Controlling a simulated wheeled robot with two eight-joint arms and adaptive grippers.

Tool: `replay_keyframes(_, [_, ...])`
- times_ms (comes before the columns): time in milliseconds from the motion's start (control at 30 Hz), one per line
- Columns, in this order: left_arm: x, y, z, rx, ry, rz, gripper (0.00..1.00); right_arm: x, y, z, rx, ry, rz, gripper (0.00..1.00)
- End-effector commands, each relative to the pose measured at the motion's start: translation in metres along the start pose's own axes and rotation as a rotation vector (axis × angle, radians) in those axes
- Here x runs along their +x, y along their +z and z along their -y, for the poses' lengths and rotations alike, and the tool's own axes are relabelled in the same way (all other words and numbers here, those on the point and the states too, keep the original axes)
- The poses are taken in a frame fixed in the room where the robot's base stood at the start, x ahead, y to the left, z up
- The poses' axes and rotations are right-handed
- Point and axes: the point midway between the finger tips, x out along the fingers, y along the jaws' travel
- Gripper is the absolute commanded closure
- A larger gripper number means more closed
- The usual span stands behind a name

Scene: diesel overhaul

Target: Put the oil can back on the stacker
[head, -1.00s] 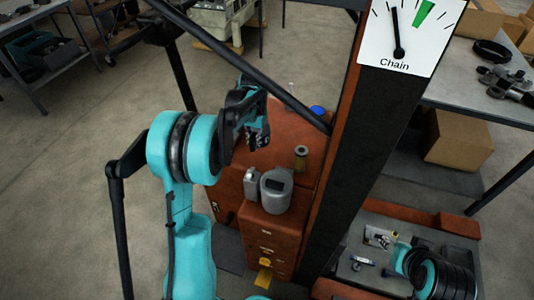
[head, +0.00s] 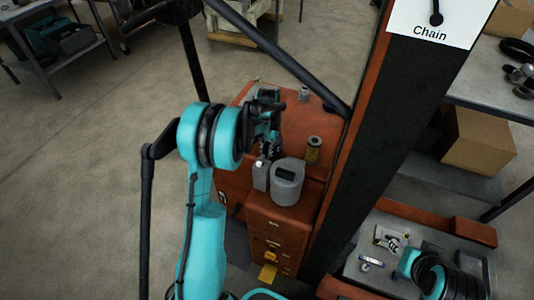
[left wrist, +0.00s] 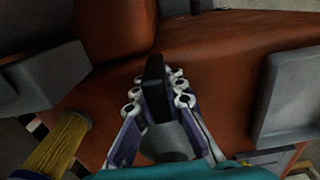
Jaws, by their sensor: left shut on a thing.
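A small grey can (head: 261,176), which I take for the oil can, stands upright on the orange-red body (head: 276,225) beside a larger grey jug (head: 287,184). My left gripper (head: 268,150) is at its top. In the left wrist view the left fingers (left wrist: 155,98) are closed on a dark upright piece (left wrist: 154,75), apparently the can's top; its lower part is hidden. Part of my right arm shows at the lower right of the head view; its gripper does not show.
A small grey object (head: 304,93) is at the far edge. Open floor lies left.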

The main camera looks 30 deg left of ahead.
Motion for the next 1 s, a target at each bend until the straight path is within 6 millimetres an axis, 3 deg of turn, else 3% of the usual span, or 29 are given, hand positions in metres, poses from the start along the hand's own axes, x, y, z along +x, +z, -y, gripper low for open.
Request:
replay_keyframes(267, [0.002,0.0,0.0,0.0,0.0,0.0,1.0,0.002,0.001,0.0,0.0,0.0,0.0,0.6])
replay_keyframes(300, [0.002,0.0,0.0,0.0,0.0,0.0,0.86,0.001,0.001,0.0,0.0,0.0,0.0,0.6])
replay_keyframes(367, [0.002,0.0,0.0,0.0,0.0,0.0,0.7,0.001,0.001,0.0,0.0,0.0,0.0,0.6])
replay_keyframes(400, [0.002,0.0,0.0,0.0,0.0,0.0,0.68,0.001,0.001,0.0,0.0,0.0,0.0,0.6])
replay_keyframes(767, [-0.006,0.0,0.0,0.0,0.0,0.0,0.68,-0.003,-0.002,0.0,0.0,0.0,0.0,0.6])
replay_keyframes(1000, [-0.053,0.0,0.0,0.0,0.0,0.0,0.68,-0.018,-0.013,0.0,0.0,0.0,0.0,0.6])
